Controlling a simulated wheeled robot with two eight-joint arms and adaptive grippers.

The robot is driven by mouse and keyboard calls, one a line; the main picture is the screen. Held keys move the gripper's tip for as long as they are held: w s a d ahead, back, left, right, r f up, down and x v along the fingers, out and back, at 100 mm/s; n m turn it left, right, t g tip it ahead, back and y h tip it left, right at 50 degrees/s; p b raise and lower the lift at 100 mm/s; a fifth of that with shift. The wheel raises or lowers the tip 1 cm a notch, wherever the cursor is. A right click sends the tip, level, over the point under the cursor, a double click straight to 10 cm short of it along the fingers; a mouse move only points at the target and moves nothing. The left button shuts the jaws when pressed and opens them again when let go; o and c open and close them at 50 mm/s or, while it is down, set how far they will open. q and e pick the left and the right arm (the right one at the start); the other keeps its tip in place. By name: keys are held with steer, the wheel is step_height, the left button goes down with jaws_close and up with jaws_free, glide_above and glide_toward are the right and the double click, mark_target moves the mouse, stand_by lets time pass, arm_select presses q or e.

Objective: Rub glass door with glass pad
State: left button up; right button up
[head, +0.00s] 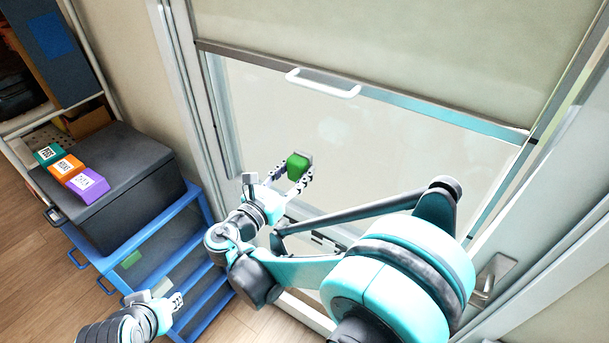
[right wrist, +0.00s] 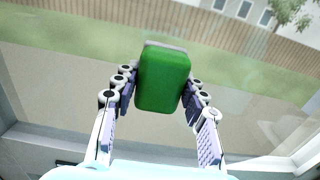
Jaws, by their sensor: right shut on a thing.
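The glass pad (head: 298,165) is a green block with a grey layer along its far edge. It also shows in the right wrist view (right wrist: 163,82). My right gripper (head: 291,177) is shut on it, with fingers on both its sides. The glass door (head: 400,135) has a pale frame and a light blind over its upper part. The pad is in front of the lower glass, close to it; I cannot tell whether they touch. My left gripper (head: 168,301) is low at the left, appears empty, and its finger opening is unclear.
A white handle bar (head: 323,83) crosses the door above the pad. A door lever (head: 493,278) is at lower right. At left, a black box (head: 120,200) carries teal, orange and purple labelled blocks (head: 67,168). A blue step frame (head: 195,280) stands beside the door.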

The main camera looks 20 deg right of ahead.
mark_target(331, 171)
steer(key=shift+r+p, duration=0.45)
steer(key=shift+r, duration=0.1)
steer(key=shift+s+d, duration=1.25)
steer(key=shift+s, duration=0.25)
steer(key=shift+s+d, duration=0.55)
steer(key=shift+s, duration=0.15)
steer(key=shift+s+d, duration=0.5)
steer(key=shift+s, duration=0.2)
steer(key=shift+w+a+b, duration=0.2)
steer(key=shift+w+a, duration=0.6)
steer(key=shift+w, duration=0.2)
steer(key=shift+w+a+b, duration=0.15)
steer(key=shift+w+a, duration=0.65)
steer(key=shift+w, duration=0.25)
steer(key=shift+w+a+b, duration=0.2)
steer(key=shift+w+a, duration=0.6)
steer(key=shift+w, duration=0.2)
steer(key=shift+v, duration=3.05)
steer(key=shift+s+d, duration=0.1)
steer(key=shift+v, duration=1.5)
